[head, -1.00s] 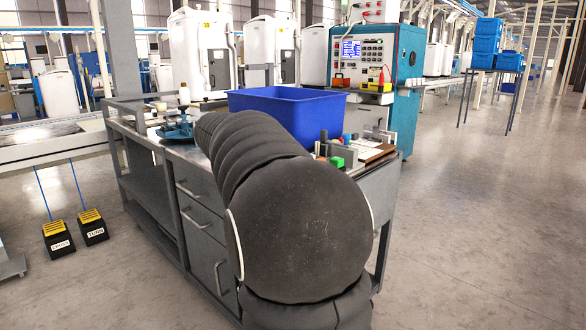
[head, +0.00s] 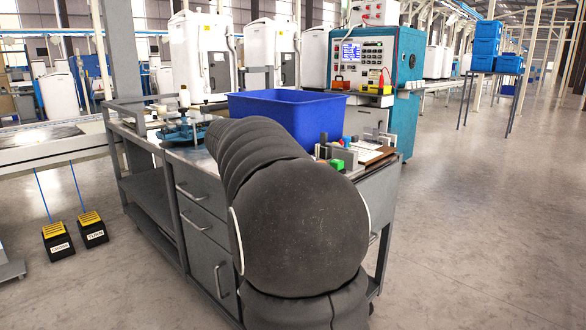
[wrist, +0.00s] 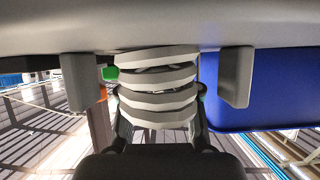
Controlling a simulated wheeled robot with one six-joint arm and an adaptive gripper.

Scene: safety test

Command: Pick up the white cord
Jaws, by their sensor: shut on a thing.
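The white cord (wrist: 157,92) shows in the wrist view as a stack of thick pale coils between the dark fingers of my gripper (wrist: 160,112). My gripper is shut on these coils. The far end of the cord is hidden behind a grey part across the top of the view. In the head view my arm hides the gripper and the cord.
A blue bin (head: 270,107) stands on the grey workbench (head: 205,205) beyond my arm. A green block (head: 336,164) and small items lie right of it; a blue device (head: 185,130) lies left. A teal control cabinet (head: 405,60) stands behind.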

